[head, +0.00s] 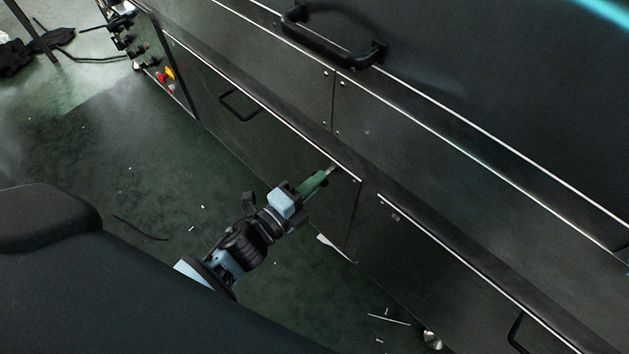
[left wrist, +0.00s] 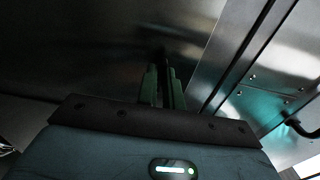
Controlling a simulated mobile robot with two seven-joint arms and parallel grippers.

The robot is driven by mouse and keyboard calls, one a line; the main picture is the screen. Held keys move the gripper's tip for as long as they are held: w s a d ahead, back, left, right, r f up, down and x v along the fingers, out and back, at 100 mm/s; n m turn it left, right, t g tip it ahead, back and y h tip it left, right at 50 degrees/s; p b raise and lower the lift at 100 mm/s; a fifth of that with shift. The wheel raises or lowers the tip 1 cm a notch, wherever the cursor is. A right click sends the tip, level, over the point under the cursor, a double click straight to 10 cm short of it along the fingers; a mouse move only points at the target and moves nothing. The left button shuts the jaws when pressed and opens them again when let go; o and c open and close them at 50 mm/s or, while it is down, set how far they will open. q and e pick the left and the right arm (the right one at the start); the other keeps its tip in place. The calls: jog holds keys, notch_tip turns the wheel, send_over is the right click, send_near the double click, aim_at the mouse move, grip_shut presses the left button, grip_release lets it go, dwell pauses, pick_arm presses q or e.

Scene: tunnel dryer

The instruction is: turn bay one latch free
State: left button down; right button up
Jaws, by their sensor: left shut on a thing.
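My left gripper (head: 324,177) reaches the top right corner of a dark lower door panel (head: 285,165). Its green fingers are shut on a small latch (head: 332,169), of which only a light metal tip shows past them. In the left wrist view the green fingers (left wrist: 164,85) point at the dark panel, and a small dark part (left wrist: 164,55) shows just beyond their tips. The latch is mostly hidden by the fingers, so its angle cannot be told. My right gripper is in neither view.
A black bar handle (head: 335,42) stands out from the upper panel. The left lower door has a thin handle (head: 238,106); another handle (head: 515,333) is at the lower right. A control panel (head: 168,75) is at the far left. The green floor (head: 150,175) holds small scraps.

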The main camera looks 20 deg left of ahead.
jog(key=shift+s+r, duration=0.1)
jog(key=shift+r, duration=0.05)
pick_arm(q)
jog(key=shift+n+p, duration=3.6)
jog(key=shift+n, duration=5.4)
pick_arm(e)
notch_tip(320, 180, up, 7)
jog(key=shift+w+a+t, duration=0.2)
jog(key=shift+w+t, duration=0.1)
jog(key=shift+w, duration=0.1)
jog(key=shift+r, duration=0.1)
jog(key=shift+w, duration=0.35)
pick_arm(q)
jog(key=c, duration=1.5)
grip_release()
jog(key=shift+c, duration=0.2)
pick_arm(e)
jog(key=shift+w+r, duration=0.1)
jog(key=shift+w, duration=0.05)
